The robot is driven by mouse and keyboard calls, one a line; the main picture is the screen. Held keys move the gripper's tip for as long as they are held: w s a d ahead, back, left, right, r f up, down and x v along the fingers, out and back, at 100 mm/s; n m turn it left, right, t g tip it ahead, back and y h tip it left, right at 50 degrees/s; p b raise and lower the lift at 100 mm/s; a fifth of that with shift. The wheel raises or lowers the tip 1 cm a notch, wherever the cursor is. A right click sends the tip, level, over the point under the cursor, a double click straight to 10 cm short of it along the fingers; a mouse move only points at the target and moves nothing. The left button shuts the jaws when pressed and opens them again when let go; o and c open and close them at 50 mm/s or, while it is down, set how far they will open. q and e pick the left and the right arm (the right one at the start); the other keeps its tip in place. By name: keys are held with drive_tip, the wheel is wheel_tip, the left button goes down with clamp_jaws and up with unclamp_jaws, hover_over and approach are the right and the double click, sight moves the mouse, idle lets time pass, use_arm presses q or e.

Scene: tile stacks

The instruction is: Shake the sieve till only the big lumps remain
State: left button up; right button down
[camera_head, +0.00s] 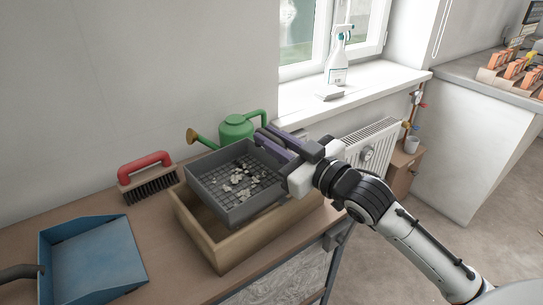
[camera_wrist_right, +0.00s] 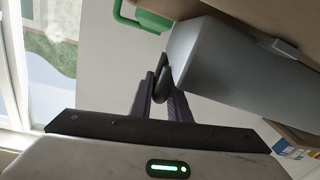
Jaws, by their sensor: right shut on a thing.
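The grey sieve (camera_head: 222,212) is a square tray with a mesh floor, held over the wooden box (camera_head: 240,250). Several pale lumps (camera_head: 240,182) of differing size lie on the mesh, mostly toward its middle and far right. My right gripper (camera_head: 275,143) is shut on the sieve's right side. In the right wrist view its fingers (camera_wrist_right: 164,92) close around a dark handle beside the sieve's grey wall (camera_wrist_right: 225,75). The box's inside is mostly hidden under the sieve. My left gripper is not in view.
A blue dustpan (camera_head: 95,262) lies front left, and a red-handled brush (camera_head: 148,182) stands near the wall. A green watering can (camera_head: 236,129) stands behind the sieve. A spray bottle (camera_head: 338,62) stands on the windowsill. The bench front beside the dustpan is clear.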

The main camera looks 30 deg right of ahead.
drive_tip(key=shift+s+a+f, duration=0.15)
drive_tip(key=shift+s+a, duration=0.05)
drive_tip(key=shift+a, duration=0.85)
drive_tip(key=w+d, duration=0.1)
drive_tip(key=d, duration=0.7)
drive_tip(key=shift+w+d+p, duration=0.25)
drive_tip(key=shift+p, duration=0.2)
